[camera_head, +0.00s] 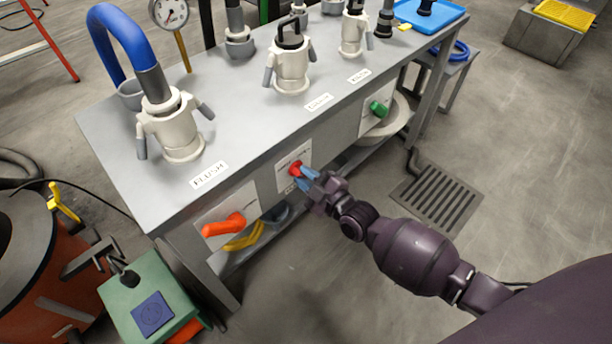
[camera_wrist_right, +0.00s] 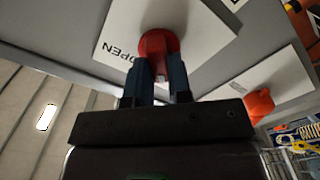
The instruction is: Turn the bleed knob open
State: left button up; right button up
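The red knob (camera_head: 295,168) sits on a white plate (camera_head: 283,181) on the bench's front face. My right gripper (camera_head: 303,178) reaches it from the right, its blue fingers at the knob. In the right wrist view the red knob (camera_wrist_right: 158,46) shows between and beyond the two fingertips (camera_wrist_right: 161,68), one on each side. The fingers are close together and appear shut on it. The word OPEN is printed on the plate (camera_wrist_right: 205,25) beside the knob. Which way the knob points is hard to tell. My left gripper is not in view.
An orange handle (camera_head: 224,225) is on the front panel to the left, and a green knob (camera_head: 378,109) to the right. The grey bench top (camera_head: 240,125) carries white pump-like fittings and a gauge (camera_head: 170,12). A floor grate (camera_head: 438,199) lies in open floor at right.

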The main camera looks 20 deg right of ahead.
grip_shut()
pick_arm(q)
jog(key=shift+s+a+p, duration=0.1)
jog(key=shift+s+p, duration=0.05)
jog(key=shift+p, duration=0.35)
pick_arm(e)
jog(key=shift+w+d+m, duration=0.1)
jog(key=shift+d+m, duration=0.1)
jog(key=shift+m, duration=4.3)
jog(key=shift+d+m, duration=0.15)
jog(key=shift+m, duration=4.35)
